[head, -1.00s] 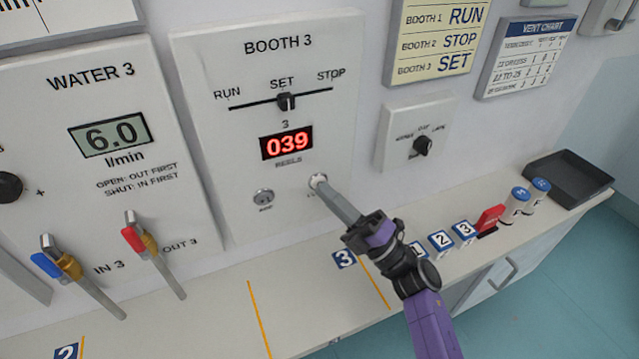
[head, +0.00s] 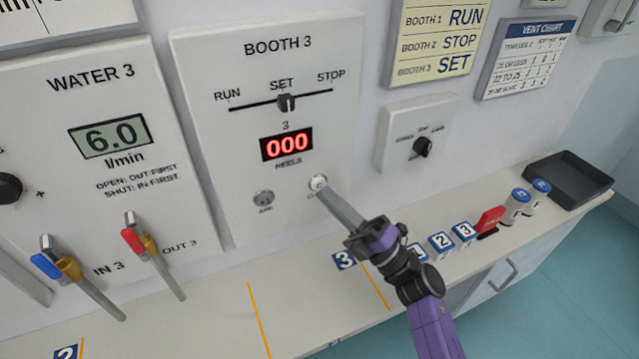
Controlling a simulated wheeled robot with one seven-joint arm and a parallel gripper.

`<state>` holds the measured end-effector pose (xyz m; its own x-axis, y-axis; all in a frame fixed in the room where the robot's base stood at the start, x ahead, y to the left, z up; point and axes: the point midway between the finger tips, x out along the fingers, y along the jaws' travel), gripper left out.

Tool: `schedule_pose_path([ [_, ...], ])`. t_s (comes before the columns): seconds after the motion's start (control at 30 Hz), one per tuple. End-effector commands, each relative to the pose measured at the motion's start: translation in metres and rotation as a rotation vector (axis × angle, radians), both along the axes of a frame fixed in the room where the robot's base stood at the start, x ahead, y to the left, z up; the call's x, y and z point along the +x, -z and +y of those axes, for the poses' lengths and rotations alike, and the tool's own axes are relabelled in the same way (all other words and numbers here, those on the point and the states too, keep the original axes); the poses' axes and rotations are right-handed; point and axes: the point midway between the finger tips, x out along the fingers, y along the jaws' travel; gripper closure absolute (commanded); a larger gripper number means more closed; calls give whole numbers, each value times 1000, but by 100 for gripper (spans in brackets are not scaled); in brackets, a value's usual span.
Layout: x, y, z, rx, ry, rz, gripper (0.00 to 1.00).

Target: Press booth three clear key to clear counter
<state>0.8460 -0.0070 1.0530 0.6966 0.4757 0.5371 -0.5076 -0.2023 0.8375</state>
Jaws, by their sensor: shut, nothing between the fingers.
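The Booth 3 panel (head: 225,125) is on the wall at the middle of the head view. Its red counter display (head: 287,145) reads 000. The slider knob (head: 286,102) above it stands at SET. The clear key (head: 318,182) is a round light button at the panel's lower right; its label is partly hidden by my gripper. My gripper (head: 328,196) is shut and empty, its fingertips just below and right of the key. I cannot tell if they still touch it. Another round key (head: 264,198) is to the left.
The Water 3 panel (head: 90,170) with blue-handled and red-handled valves (head: 133,238) is at left. A small dial box (head: 422,145) is at right. Numbered blocks, a red item (head: 490,220), blue-capped containers and a black tray (head: 570,178) stand along the counter.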

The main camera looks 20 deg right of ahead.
Motion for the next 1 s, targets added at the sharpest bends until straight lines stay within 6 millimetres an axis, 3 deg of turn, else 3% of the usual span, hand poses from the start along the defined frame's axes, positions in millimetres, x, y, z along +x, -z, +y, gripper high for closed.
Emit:
schedule_pose_path([
  [0.37, -3, 0, 0, -1, 0, 1, 100],
  [1.0, -51, 0, 0, -1, 0, 2, 100],
])
